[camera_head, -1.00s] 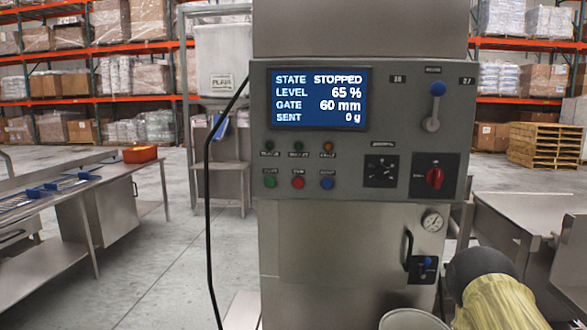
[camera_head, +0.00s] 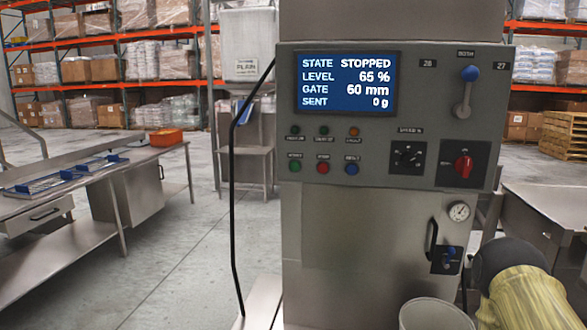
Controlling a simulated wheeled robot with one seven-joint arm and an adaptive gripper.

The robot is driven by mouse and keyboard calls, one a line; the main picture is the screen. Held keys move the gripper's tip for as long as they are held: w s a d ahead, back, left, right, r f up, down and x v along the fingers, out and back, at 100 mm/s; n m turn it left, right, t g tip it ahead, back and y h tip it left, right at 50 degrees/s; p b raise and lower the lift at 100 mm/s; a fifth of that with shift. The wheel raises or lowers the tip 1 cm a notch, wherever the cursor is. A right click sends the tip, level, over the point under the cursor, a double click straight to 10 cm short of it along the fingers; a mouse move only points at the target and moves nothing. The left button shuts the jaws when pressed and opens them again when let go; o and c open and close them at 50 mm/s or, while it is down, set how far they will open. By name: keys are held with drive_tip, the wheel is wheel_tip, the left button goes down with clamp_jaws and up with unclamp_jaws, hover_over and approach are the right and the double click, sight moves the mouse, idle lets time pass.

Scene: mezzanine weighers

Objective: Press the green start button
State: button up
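The green start button (camera_head: 295,166) is the left one in a row with a red button (camera_head: 323,168) and a blue button (camera_head: 352,169), on the grey control panel (camera_head: 430,95). Small indicator lamps sit above them. The display (camera_head: 345,82) reads STATE STOPPED, LEVEL 65 %, GATE 60 mm, SENT 0 g. Nothing touches the green button. A yellowish, dark-topped rounded part at the lower right may be part of my arm; I cannot tell. My gripper's fingers do not show.
The panel also carries a blue-knobbed lever (camera_head: 467,90), a black dial (camera_head: 407,156) and a red rotary switch (camera_head: 463,166). A black cable (camera_head: 233,190) hangs left of the machine. A pale bucket (camera_head: 436,315) stands below. A steel bench (camera_head: 95,225) is at left, with open floor between.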

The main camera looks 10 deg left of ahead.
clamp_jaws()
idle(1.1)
